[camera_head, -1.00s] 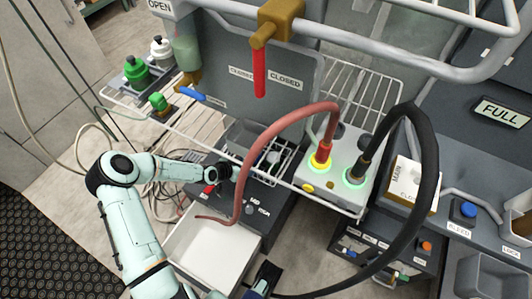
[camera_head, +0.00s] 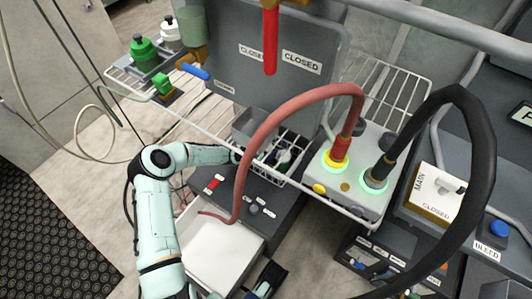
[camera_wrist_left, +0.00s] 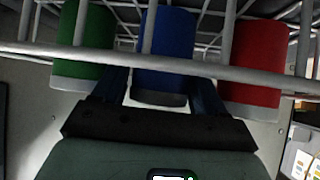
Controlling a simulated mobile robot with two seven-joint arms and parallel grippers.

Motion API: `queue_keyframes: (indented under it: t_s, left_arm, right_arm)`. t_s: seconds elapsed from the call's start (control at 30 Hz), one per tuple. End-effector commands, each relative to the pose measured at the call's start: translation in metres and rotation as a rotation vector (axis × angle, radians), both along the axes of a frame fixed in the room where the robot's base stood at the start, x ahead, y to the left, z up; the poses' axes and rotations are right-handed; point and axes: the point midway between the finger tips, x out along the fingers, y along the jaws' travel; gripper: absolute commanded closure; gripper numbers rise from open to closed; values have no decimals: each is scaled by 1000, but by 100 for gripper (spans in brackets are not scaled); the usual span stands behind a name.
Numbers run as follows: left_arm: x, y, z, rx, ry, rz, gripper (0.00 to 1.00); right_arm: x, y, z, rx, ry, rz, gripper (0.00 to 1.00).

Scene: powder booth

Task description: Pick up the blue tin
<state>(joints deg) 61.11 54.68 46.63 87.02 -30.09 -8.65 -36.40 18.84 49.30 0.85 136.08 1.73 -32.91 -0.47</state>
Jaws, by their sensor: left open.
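The blue tin (camera_wrist_left: 165,50) stands in the left wrist view between a green tin (camera_wrist_left: 85,45) and a red tin (camera_wrist_left: 254,62), behind a grey wire rail. My left gripper (camera_wrist_left: 165,92) is open, with one dark blue finger on each side of the blue tin's lower part. I cannot tell whether the fingers touch it. In the head view my left gripper (camera_head: 240,157) is at the wire rack's front edge, partly behind the red hose, and the tins cannot be made out. A dark and pale part at the bottom may be my right gripper (camera_head: 265,280); its jaws are unclear.
The red hose (camera_head: 262,135) arches close by my left gripper to a lit socket box (camera_head: 350,170). A black hose (camera_head: 487,180) loops on the right. A white tray (camera_head: 215,250) is below. Green and white bottles (camera_head: 145,50) stand at upper left.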

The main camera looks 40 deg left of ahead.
Motion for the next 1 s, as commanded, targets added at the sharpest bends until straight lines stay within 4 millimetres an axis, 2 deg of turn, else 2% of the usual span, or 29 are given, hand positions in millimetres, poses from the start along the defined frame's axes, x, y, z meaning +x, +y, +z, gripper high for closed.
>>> queue_keyframes:
  t_s: [0.03,0.13,0.4,0.43,0.57,0.87,1.0]
  left_arm:
    - [7,-1,-7,-1,0,-1,28]
    - [14,-1,-12,-2,0,1,28]
    - [16,-1,-12,0,1,1,28]
    - [16,-1,-12,0,1,1,31]
    - [16,-1,-12,-1,0,1,74]
    - [16,-1,-8,1,-1,1,74]
    - [16,-1,12,3,-2,-1,74]
  right_arm:
    - [-6,-1,-8,0,21,-2,64]
    - [-14,-2,-14,3,48,-3,64]
    - [-17,-2,-15,3,57,-3,64]
    - [-17,-2,-15,3,57,-3,64]
    - [-17,-2,-15,4,57,-3,64]
    - [-15,-2,-13,2,52,-3,64]
    - [-5,-1,-2,0,16,-1,64]
